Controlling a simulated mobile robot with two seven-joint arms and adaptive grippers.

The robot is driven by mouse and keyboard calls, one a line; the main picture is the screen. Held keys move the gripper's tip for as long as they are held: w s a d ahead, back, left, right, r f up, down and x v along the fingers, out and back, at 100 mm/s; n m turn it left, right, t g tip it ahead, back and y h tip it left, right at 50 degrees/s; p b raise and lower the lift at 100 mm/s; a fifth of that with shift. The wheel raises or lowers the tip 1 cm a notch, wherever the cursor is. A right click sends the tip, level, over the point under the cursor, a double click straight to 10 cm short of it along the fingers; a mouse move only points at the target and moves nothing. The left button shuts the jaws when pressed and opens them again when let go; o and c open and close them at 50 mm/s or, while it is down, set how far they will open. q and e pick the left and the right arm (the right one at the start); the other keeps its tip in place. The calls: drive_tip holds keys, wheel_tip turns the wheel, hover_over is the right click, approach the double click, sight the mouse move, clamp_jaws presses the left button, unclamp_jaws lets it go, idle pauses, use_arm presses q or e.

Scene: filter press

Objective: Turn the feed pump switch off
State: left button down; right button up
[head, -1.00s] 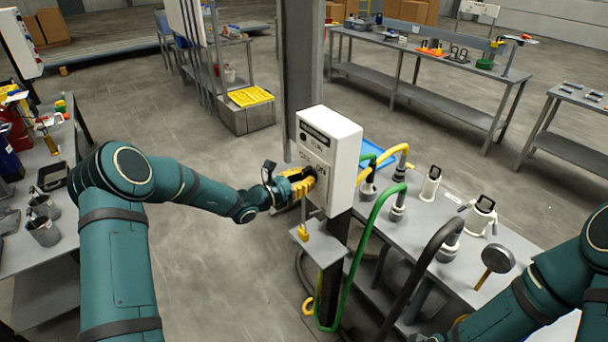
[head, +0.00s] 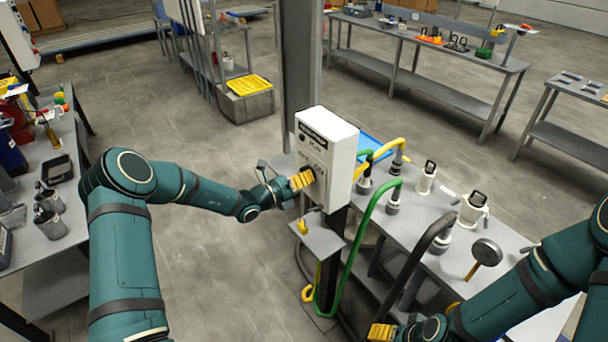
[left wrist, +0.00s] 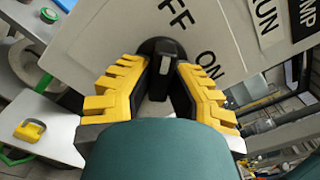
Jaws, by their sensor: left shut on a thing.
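The white feed pump switch box (head: 341,155) stands on a dark post in the middle of the head view. Its front carries a black name plate and lettering. My left gripper (head: 307,178) is at the lower front of the box. In the left wrist view its yellow fingers (left wrist: 162,85) are shut on the black switch knob (left wrist: 160,48), one on each side. The OFF lettering is above the knob and ON is to its right. Which mark the knob points to is unclear. My right gripper (head: 382,332) is low in the head view, apart from the box; its fingertips are unclear.
A small grey shelf (head: 316,237) with a yellow padlock is below the box. Green and yellow hoses (head: 362,225) run beside the post to the grey bench (head: 420,205) at right, with white canisters and a round-headed mallet. Open floor lies left of the post.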

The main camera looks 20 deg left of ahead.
use_arm(q)
drive_tip(key=shift+w+r+n, duration=0.1)
drive_tip(key=shift+r+n, duration=0.2)
drive_tip(key=c, duration=0.9)
unclamp_jaws()
drive_tip(key=shift+d+f, duration=0.15)
drive_tip(key=v, duration=1.2)
drive_tip(key=shift+w, duration=0.1)
